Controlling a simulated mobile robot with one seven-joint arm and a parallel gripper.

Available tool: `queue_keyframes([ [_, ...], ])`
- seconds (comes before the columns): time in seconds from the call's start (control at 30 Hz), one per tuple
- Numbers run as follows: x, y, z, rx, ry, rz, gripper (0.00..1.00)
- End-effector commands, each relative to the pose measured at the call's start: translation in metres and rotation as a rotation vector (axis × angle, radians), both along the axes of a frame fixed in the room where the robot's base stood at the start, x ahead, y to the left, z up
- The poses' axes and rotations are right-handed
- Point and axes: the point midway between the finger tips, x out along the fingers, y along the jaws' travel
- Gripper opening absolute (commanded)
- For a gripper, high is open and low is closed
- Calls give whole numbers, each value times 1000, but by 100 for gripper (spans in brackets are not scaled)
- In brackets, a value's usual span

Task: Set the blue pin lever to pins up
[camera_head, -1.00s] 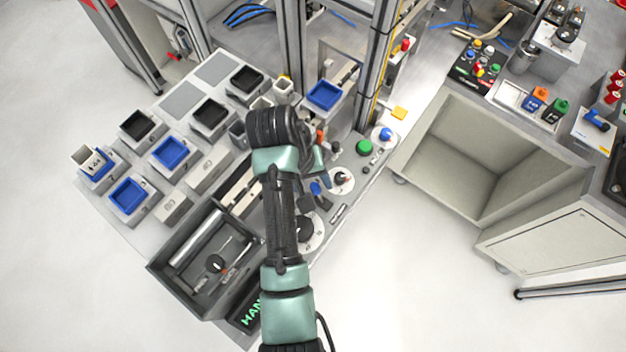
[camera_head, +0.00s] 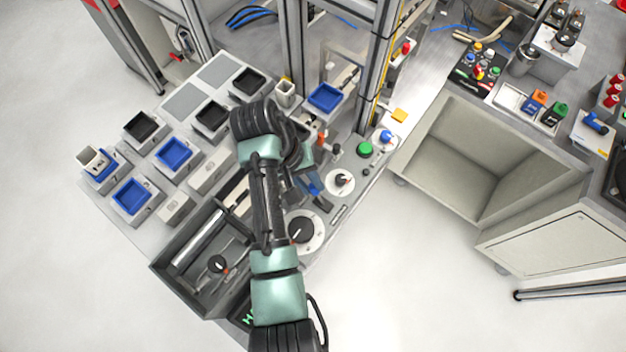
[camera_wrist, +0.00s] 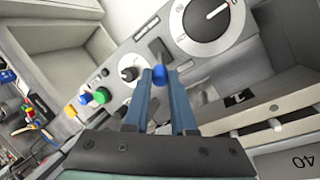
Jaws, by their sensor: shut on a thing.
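The blue pin lever (camera_wrist: 160,75) shows its rounded blue knob between my fingertips in the wrist view. My gripper (camera_wrist: 161,84) is shut on that knob, with one blue-grey finger on each side. In the head view my gripper (camera_head: 313,186) reaches down to the panel between a small dial and a large dial. There the fingers and my arm cover most of the lever, and its base and slot are hidden. I cannot read any pins-up mark.
A large black-knobbed dial (camera_head: 302,230) and a smaller dial (camera_head: 340,182) flank my gripper. A green button (camera_head: 365,149) and a blue button (camera_head: 386,136) lie farther along the panel. An open grey bin (camera_head: 168,262) stands left of my forearm.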

Motion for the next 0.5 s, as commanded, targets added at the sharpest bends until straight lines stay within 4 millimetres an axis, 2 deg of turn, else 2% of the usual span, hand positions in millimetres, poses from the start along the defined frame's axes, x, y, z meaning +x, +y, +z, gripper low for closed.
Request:
queue_keyframes([
  [0.47,2,3,-1,-38,24,0,0],
  [0.5,2,3,-1,-38,24,0,31],
])
